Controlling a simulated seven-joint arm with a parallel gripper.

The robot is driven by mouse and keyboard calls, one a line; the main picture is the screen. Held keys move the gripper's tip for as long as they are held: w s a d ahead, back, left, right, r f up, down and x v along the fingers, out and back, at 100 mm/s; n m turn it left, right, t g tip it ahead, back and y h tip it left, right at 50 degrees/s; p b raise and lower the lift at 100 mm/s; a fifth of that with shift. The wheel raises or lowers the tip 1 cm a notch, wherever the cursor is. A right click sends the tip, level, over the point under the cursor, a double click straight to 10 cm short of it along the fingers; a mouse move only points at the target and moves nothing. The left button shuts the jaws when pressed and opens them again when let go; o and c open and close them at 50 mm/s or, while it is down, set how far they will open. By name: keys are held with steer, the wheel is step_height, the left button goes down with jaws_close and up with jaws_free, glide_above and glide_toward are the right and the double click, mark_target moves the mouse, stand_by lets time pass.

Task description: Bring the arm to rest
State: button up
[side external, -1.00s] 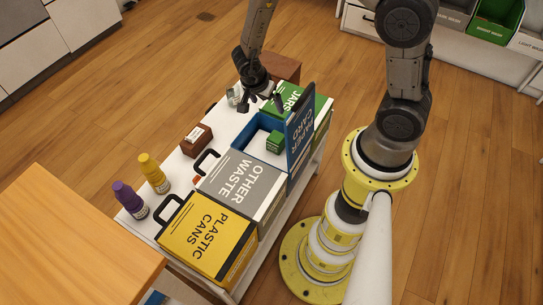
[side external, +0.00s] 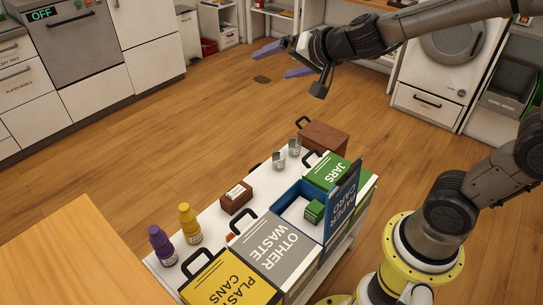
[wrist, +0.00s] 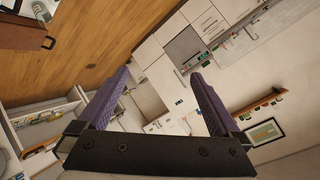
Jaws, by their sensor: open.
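My gripper (side external: 279,60) is open and empty in the side external view. It is held high above the floor, beyond the far end of the white bench, with its purple fingers pointing left. The wrist view shows the two purple fingers of the gripper (wrist: 155,95) spread apart with nothing between them. My arm stretches up and across the upper right of the side external view. The blue paper and card bin (side external: 341,207) has its lid raised, and a green box (side external: 314,211) sits in its opening.
The bench (side external: 213,213) also bears a yellow bin (side external: 225,285), a grey bin (side external: 270,250), a green jars bin (side external: 325,172), a brown box (side external: 236,197), purple (side external: 161,245) and yellow bottles (side external: 189,224), and glass jars (side external: 279,160). Space around the gripper looks clear.

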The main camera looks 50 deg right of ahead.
steer(key=s+a+r+n+y, duration=0.2)
steer(key=s+a+n, duration=0.15)
steer(key=s, duration=0.25)
steer(key=s+a+r+n+y, duration=0.2)
steer(key=s+a+n, duration=0.1)
steer(key=s+n, duration=0.3)
steer(key=s+d+f+g+h, duration=0.1)
steer(key=s+d+f+g, duration=0.1)
steer(key=s, duration=0.4)
steer(key=s+d+f+g+h, duration=0.2)
steer(key=s+d+f+g, duration=0.1)
steer(key=s+f, duration=0.4)
steer(key=shift+s+g, duration=0.25)
steer(key=shift+g, duration=0.35)
steer(key=shift+r+n, duration=0.1)
steer(key=shift+n, duration=0.15)
steer(key=shift+c, duration=0.2)
